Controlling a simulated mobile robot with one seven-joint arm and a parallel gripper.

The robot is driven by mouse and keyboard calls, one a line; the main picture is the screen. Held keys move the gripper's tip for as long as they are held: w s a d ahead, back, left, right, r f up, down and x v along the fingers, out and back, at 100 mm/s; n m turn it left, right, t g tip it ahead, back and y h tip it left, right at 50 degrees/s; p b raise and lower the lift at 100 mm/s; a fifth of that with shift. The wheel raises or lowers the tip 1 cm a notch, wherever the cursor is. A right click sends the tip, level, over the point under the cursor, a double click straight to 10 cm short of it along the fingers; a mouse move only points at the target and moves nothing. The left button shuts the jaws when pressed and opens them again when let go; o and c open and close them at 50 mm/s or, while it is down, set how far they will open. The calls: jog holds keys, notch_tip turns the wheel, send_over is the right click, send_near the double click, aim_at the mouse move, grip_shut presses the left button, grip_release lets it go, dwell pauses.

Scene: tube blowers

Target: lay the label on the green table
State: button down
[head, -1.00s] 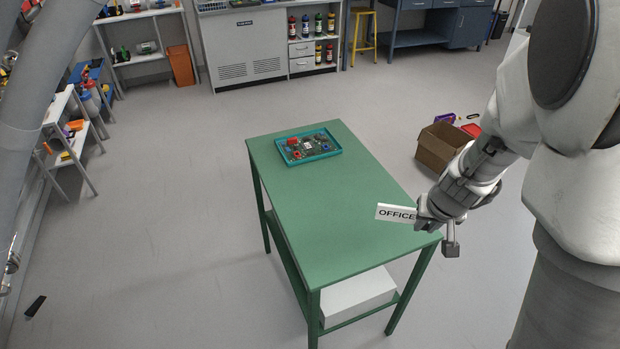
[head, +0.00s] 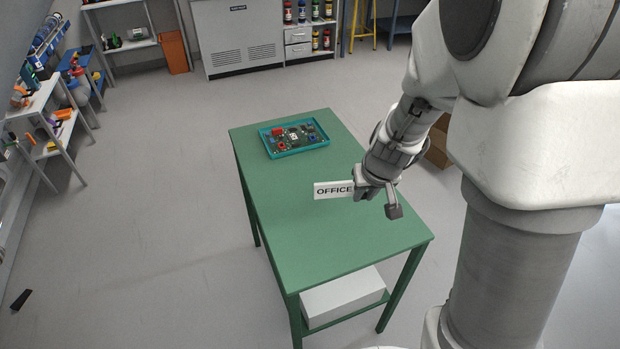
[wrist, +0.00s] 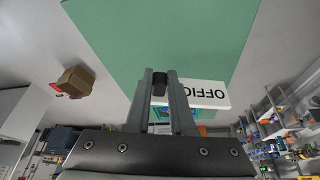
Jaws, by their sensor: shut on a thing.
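The label, a white plate reading "OFFICE" (head: 331,190), is held at its right end by my gripper (head: 361,189). In the head view it appears over the green table (head: 300,240), right of the middle of its top; a gap beneath it is hard to judge. In the wrist view the label (wrist: 204,93) shows upside down beside the fingers of my gripper (wrist: 160,85), with its end hidden behind one finger. The green table top (wrist: 165,35) fills the upper middle of the wrist view.
A teal tray (head: 268,148) with small parts stands at the table's far end. The near half of the table top is clear. A white box (head: 345,297) sits on the table's lower shelf. A brown cardboard box (head: 438,150) is on the floor behind my arm.

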notch_tip(320, 180, down, 6)
jog(key=s+d+n+y+b, duration=0.1)
jog(key=d+n+b, duration=0.1)
jog(key=b, duration=0.8)
jog(key=shift+s+d+n, duration=0.3)
jog(key=shift+d+n, duration=0.05)
jog(key=shift+n, duration=0.15)
jog(key=b, duration=0.1)
send_near(355, 214)
jog(key=shift+w+a+f, duration=0.1)
jog(key=shift+w+a, duration=0.05)
jog(key=shift+w, duration=0.35)
jog(key=shift+w+a+f, duration=0.1)
jog(key=shift+w+a, duration=0.05)
jog(key=shift+w, duration=0.35)
jog(key=shift+f+b, duration=0.65)
jog(key=shift+f, duration=1.35)
jog(key=shift+f, duration=0.1)
jog(key=shift+f, duration=0.15)
jog(key=c, duration=0.8)
grip_release()
